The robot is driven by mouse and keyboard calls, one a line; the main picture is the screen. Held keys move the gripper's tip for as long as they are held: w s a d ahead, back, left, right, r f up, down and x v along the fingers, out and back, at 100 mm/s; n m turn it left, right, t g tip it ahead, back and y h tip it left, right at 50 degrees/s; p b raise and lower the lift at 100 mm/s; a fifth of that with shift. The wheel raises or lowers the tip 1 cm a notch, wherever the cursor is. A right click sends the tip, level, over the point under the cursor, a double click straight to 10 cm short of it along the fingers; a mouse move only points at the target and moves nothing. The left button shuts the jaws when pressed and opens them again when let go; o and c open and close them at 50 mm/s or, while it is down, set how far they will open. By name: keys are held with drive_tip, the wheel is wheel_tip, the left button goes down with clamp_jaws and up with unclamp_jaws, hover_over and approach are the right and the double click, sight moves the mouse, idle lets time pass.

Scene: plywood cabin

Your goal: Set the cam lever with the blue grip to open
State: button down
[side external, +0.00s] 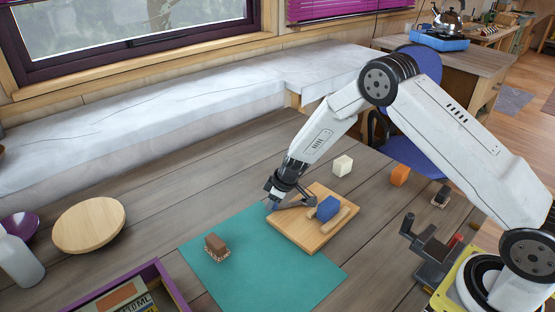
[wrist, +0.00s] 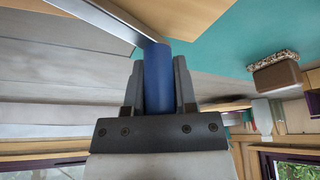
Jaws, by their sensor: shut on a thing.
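The cam lever's blue grip (wrist: 158,72) stands between the two fingers of my gripper (wrist: 159,85) in the wrist view, and the fingers are shut on it. The grey metal lever arm (wrist: 105,18) runs from the grip toward the upper left. In the side view my gripper (side external: 273,201) is low at the left edge of the wooden board (side external: 297,234), mostly covering the grip. The lever arm reaches right from there to a blue block (side external: 327,208) on the board. A light wooden bar (side external: 331,226) lies in front of the block.
The board lies partly on a teal mat (side external: 225,275). A brown brush-like block (side external: 216,246) stands left on the mat. A white cube (side external: 343,165) and an orange block (side external: 400,175) stand behind. A purple-edged tray (side external: 160,275) is front left. A dark clamp-like device (side external: 432,250) is right.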

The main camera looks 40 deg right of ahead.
drive_tip(key=shift+s+a+n+g+y, duration=0.15)
drive_tip(key=shift+s+a+n+y, duration=0.1)
drive_tip(key=shift+s+n, duration=0.45)
drive_tip(key=shift+s+a+n+g+y, duration=0.15)
drive_tip(key=shift+s+n+y, duration=0.1)
drive_tip(key=shift+s+n, duration=0.45)
drive_tip(key=shift+s+n+g, duration=0.4)
drive_tip(key=shift+s+n, duration=0.8)
drive_tip(key=shift+n, duration=0.1)
drive_tip(key=shift+c, duration=2)
unclamp_jaws()
drive_tip(key=v, duration=0.7)
drive_tip(key=shift+d+r, duration=0.25)
drive_tip(key=shift+r, duration=0.05)
drive_tip(key=shift+s, duration=0.1)
